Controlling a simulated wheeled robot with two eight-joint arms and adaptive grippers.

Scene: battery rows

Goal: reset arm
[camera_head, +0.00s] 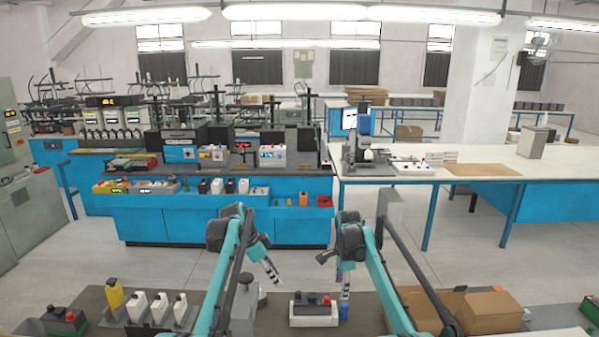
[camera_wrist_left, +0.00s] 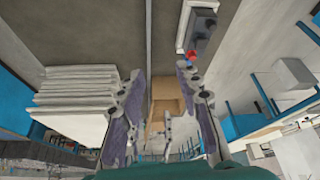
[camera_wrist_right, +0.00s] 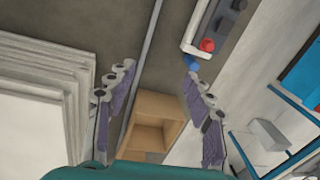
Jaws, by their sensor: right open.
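In the head view my left gripper (camera_head: 273,271) hangs above the near table (camera_head: 270,318). Its fingers stand apart and empty in the left wrist view (camera_wrist_left: 160,75). My right gripper (camera_head: 346,284) points down to the right of it. Its fingers are spread with nothing between them in the right wrist view (camera_wrist_right: 160,72). A small blue piece (camera_head: 343,311) stands just below the right gripper, beside a control box (camera_head: 314,313) with a red button. In the right wrist view the blue piece (camera_wrist_right: 193,62) shows by one fingertip; I cannot tell whether they touch.
A yellow bottle (camera_head: 114,295) and several white battery-like blocks (camera_head: 160,307) stand at the near table's left. Cardboard boxes (camera_head: 488,309) are at its right, partly behind my right arm. Blue workbenches (camera_head: 270,222) stand beyond a clear floor.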

